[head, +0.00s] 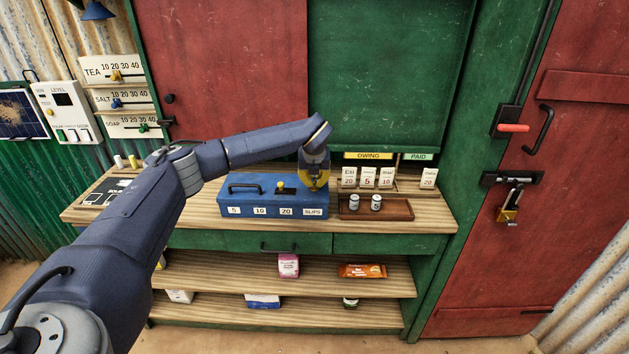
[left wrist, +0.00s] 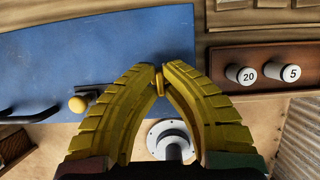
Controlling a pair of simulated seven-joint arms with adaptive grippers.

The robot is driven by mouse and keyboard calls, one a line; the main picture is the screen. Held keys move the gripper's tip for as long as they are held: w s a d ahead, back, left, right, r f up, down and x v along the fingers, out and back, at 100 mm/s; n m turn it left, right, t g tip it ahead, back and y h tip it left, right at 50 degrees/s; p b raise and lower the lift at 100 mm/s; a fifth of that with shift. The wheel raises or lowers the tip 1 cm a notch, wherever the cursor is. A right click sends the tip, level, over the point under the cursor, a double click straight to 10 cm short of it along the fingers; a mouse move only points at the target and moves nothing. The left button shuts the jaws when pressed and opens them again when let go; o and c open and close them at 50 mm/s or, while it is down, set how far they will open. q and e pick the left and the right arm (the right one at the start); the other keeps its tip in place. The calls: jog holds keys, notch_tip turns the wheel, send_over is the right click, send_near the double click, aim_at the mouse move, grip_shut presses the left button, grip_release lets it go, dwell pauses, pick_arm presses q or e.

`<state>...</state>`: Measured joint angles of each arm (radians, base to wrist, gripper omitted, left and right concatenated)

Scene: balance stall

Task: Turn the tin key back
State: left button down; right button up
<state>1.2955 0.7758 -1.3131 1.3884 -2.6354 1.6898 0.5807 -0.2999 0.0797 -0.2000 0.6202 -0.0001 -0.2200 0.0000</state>
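The blue tin (head: 262,198) sits on the wooden counter, with labels 5, 10, 20 and SLIPS on its front. It fills the upper left of the left wrist view (left wrist: 110,50). My left gripper (head: 315,187) is at the tin's right end. In the left wrist view its yellow fingertips (left wrist: 159,70) come together around a small yellow piece, which looks like the tin key (left wrist: 159,83); the fingers hide most of it. A yellow knob (left wrist: 77,104) on a dark fitting is left of the fingers, apart from them. My right gripper is in neither view.
A brown tray (head: 390,211) with two white cylinders, one marked 20 and one 5, stands right of the tin. Price cards (head: 368,177) stand behind it under OWING and PAID. A black handle (head: 244,188) rises from the tin's lid. Counter right of the tray is clear.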

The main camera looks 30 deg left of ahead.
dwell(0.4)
pick_arm(q)
jog(key=c, duration=1.5)
grip_release()
jog(key=v, duration=1.2)
